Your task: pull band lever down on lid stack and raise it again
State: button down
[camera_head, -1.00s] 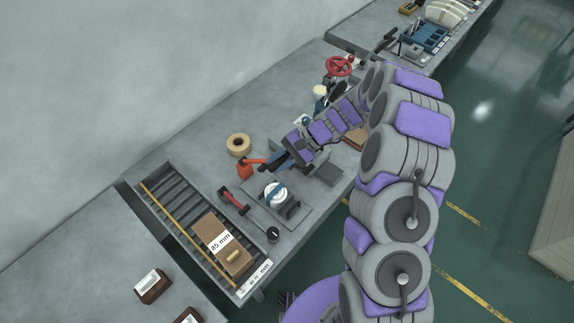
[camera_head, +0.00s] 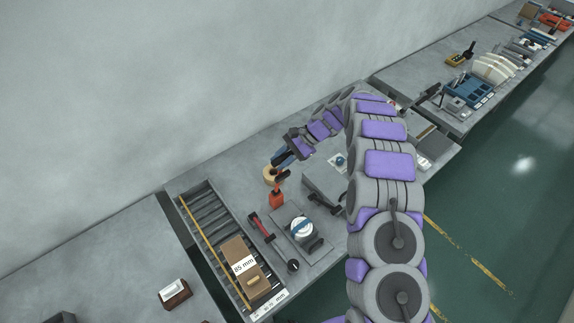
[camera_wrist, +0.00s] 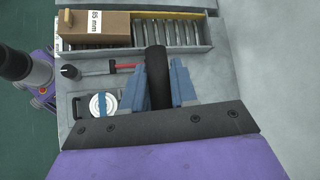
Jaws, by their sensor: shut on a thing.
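The lid stack (camera_head: 301,228), white and round with a blue band across it, sits on a grey plate near the table's front edge. It also shows in the wrist view (camera_wrist: 103,105), left of my fingers. The lever's orange-red part (camera_head: 277,199) stands behind and left of the stack. Its dark grip (camera_head: 281,176) rises toward my gripper (camera_head: 284,164). In the wrist view, my blue fingers (camera_wrist: 160,88) are shut around the black grip (camera_wrist: 156,66).
A red-handled tool (camera_head: 262,226) lies left of the plate. A roller tray (camera_head: 206,226) holds a cardboard box (camera_head: 242,262) marked 85 mm. A tan roll (camera_head: 270,174) sits behind the lever, partly hidden. The wall bounds the table at the back.

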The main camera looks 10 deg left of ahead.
jog(key=shift+w+a+r, duration=0.25)
jog(key=shift+w+a, duration=0.05)
jog(key=shift+w, duration=0.1)
jog(key=c, duration=1.2)
grip_release()
jog(key=shift+o, duration=1.1)
jog(key=shift+a+f, duration=0.15)
jog(key=shift+a, duration=0.1)
jog(key=p+v, duration=0.2)
jog(key=v, duration=1.5)
jog(key=shift+w+p, duration=0.2)
jog(key=shift+p, duration=0.1)
jog(key=shift+d, duration=0.15)
jog(key=shift+d, duration=0.1)
